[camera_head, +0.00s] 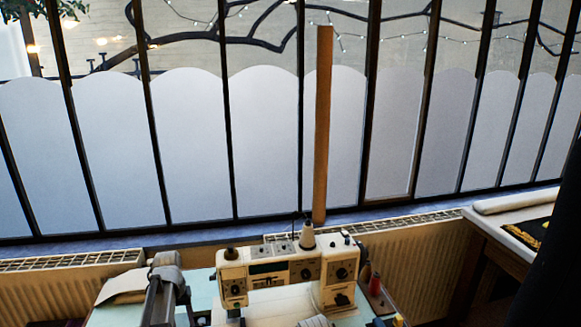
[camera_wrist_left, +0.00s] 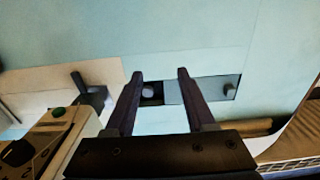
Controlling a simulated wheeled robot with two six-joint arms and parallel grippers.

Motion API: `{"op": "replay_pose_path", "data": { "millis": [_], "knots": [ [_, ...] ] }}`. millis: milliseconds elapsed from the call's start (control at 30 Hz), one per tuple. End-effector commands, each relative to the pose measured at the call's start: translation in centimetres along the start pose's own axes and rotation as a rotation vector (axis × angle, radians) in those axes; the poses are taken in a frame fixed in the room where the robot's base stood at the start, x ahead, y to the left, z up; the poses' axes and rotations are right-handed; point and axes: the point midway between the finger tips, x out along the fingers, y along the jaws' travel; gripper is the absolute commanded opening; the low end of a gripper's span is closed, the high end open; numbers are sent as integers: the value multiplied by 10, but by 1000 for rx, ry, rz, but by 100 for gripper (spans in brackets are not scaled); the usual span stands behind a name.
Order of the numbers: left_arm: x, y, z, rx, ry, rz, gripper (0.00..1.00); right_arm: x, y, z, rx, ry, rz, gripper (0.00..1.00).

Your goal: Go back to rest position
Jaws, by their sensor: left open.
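My left gripper (camera_wrist_left: 160,75) shows in the left wrist view with its two dark fingers spread apart. Nothing is between them, and they hang over a pale blue table top (camera_wrist_left: 245,40). In the head view, a grey and black form at the lower left looks like part of my left arm, but its fingers cannot be made out there. A white sewing machine (camera_head: 290,270) stands on the table at the bottom middle. Part of it also shows at the lower left of the left wrist view (camera_wrist_left: 50,140). My right gripper is in neither view.
A thread spool (camera_head: 307,236) sits on top of the machine, and a red spool (camera_head: 375,284) stands to its right. Folded beige cloth (camera_head: 135,284) lies at the table's left. A wooden table (camera_head: 500,245) stands at the right. Radiators (camera_head: 70,285) and a tall window are behind.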

Motion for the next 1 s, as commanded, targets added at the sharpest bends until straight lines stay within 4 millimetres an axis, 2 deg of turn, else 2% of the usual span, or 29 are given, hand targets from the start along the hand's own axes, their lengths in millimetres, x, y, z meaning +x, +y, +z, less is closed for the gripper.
{"op": "replay_pose_path", "data": {
  "millis": [33,100,200,367,400,467,700,833,1000],
  "knots": [
    [-1,28,40,41,6,1,55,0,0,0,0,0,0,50],
    [-2,58,72,86,15,3,55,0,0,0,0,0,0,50],
    [-4,90,117,144,26,6,55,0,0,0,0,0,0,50],
    [-6,128,187,234,41,12,55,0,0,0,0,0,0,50],
    [-7,138,196,259,41,11,55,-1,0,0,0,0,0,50],
    [-9,155,197,307,22,-4,55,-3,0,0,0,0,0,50],
    [-15,203,237,476,-31,-63,55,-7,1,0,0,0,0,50],
    [-17,218,254,538,-48,-87,55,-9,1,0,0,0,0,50],
    [-18,224,262,566,-57,-101,55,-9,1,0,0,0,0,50]
  ]
}}
